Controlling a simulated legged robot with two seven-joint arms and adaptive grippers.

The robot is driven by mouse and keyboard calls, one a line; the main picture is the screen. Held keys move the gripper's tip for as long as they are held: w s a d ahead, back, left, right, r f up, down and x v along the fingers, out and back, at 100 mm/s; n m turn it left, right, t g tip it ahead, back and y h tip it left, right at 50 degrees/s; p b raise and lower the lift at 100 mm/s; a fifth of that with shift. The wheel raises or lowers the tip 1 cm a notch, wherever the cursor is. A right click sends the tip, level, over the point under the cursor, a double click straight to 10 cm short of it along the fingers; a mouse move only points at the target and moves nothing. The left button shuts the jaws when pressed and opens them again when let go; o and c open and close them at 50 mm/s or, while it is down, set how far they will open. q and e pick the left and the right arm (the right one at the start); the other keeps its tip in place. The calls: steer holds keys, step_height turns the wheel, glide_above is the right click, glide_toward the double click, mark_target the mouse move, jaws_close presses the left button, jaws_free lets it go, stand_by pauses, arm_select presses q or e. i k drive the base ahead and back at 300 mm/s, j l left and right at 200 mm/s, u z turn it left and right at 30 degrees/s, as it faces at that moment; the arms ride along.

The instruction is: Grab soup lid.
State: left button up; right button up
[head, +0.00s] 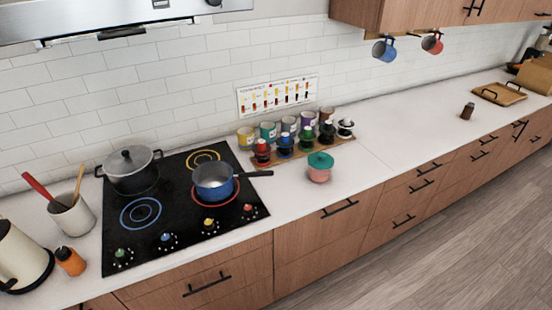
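Two lids are in view, and I cannot tell which one is the soup lid. A grey lid (128,159) with a dark knob sits on the large grey pot (133,178) at the back left of the stove. A dark green lid (320,161) with a knob sits on a small pink pot (319,176) on the counter, right of the stove. A blue saucepan (217,190) stands on the stove without a lid, its dark handle pointing right. Neither of my grippers is in view.
The black cooktop (171,222) has coloured rings and front knobs. A wooden rack (267,161) of several jars and bottles stands behind the pink pot. A utensil crock (73,214), orange bottle (70,262) and kettle (20,258) are left. The counter (400,140) is mostly clear farther right.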

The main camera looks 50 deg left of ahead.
mark_target(319, 160)
steer(key=u, duration=1.15)
steer(key=i+l, duration=0.15)
steer(key=l+u, duration=0.05)
